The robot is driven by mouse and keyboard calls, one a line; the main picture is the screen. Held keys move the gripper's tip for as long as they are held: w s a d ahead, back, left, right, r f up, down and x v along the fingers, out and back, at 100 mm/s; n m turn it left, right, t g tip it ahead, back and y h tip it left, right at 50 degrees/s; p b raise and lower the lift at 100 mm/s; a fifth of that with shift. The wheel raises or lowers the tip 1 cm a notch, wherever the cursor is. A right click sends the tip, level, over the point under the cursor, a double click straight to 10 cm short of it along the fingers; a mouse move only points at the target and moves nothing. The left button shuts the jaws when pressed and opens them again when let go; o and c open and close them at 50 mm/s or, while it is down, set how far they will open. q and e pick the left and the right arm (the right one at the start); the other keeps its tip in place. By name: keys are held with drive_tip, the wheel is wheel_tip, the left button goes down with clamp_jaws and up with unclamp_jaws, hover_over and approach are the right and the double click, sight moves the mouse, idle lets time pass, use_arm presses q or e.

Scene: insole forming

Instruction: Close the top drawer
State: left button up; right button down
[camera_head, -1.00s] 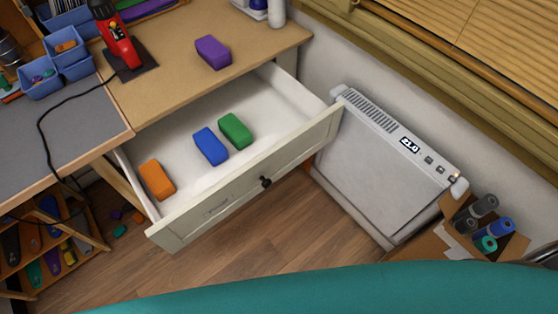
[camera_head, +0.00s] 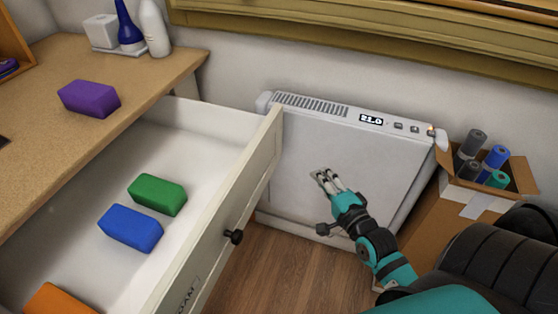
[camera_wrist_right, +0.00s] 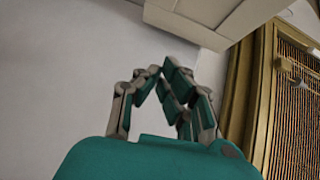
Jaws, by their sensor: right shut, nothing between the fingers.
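The top drawer (camera_head: 75,218) is pulled out below the wooden tabletop in the head view, with its white front panel (camera_head: 222,215) facing right. A dark round knob (camera_head: 233,237) sits on that front. Inside lie a green block (camera_head: 157,195), a blue block (camera_head: 130,229) and an orange block (camera_head: 60,301), partly cut off. My right gripper (camera_head: 321,177) is shut and empty, in front of the heater, to the right of the drawer front and apart from it. Its fingers also show in the right wrist view (camera_wrist_right: 165,72). My left gripper is out of view.
A purple block (camera_head: 89,98) lies on the tabletop (camera_head: 120,75). A white heater (camera_head: 330,150) stands against the wall. A cardboard box (camera_head: 440,215) with several rolls is at the right. Open floor (camera_head: 275,270) lies between drawer and heater.

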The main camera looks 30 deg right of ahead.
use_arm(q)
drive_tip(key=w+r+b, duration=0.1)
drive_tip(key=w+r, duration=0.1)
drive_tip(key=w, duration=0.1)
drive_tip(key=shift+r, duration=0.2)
use_arm(e)
drive_tip(key=shift+m+t, duration=0.4)
drive_tip(key=w, duration=0.4)
drive_tip(key=w+a+r, duration=0.1)
drive_tip(key=w, duration=0.3)
drive_tip(key=w+r, duration=0.1)
drive_tip(key=w, duration=0.4)
drive_tip(key=shift+a+r, duration=0.15)
drive_tip(key=shift+r, duration=0.05)
